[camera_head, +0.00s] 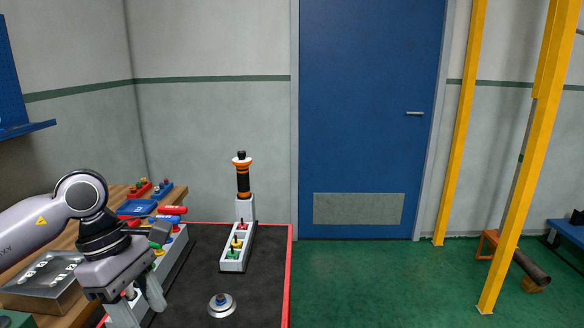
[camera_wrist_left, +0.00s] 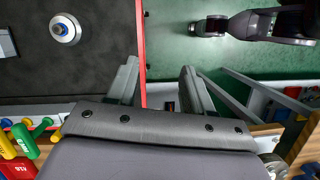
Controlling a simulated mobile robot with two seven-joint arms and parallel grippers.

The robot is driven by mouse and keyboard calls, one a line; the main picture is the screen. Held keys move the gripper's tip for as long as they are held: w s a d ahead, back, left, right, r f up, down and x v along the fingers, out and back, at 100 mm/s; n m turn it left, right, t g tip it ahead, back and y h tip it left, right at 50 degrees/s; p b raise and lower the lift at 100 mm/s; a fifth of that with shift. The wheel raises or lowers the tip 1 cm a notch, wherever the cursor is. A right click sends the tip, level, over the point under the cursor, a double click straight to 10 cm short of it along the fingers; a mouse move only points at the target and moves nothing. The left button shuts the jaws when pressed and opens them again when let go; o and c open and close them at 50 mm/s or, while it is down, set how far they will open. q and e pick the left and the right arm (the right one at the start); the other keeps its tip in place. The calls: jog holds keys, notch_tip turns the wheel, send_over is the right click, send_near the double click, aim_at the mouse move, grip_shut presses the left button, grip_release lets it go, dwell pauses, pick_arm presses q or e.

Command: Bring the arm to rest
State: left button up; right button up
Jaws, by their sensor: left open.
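My left arm (camera_head: 42,222) comes in from the left in the head view, over the left side of the black mat. My left gripper (camera_head: 139,300) points down near the mat's left edge, with its two fingers apart and nothing seen between them. In the left wrist view the gripper (camera_wrist_left: 160,85) also shows spread, empty fingers, above the red edge and the floor beyond. My right gripper is not in view.
A black mat (camera_head: 190,300) with a red rim bears a grey stand (camera_head: 236,258) with an upright black-and-orange tool (camera_head: 242,180). A silver round piece with a blue top (camera_head: 222,305) sits nearby. A rack of coloured-handled tools (camera_head: 172,240) is beside my gripper.

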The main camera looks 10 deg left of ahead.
pick_arm(q)
jog(key=s+d+n+t+h+b, duration=0.1)
jog(key=s+d+n+t+h, duration=0.15)
jog(key=d+n+h, duration=1.6)
jog(key=w+a+f+n+t+y, duration=0.25)
jog(key=f+n+t+y, duration=0.45)
jog(key=n, duration=0.4)
jog(key=w+a+f+n+t+y, duration=0.25)
jog(key=f+n+t+y, duration=0.3)
jog(key=n+t, duration=0.35)
jog(key=s+a+f+n+g+y, duration=0.3)
jog(key=s+f+n, duration=0.4)
jog(key=f, duration=0.3)
jog(key=s+a+f+n+g+y+b, duration=0.1)
jog(key=s+a+f+n+g+y, duration=0.2)
jog(key=s+f+n, duration=0.4)
notch_tip(320, 180, down, 3)
jog(key=shift+a+f+g+y, duration=0.15)
jog(key=shift+f+g+y, duration=0.05)
jog(key=shift+g+y, duration=0.5)
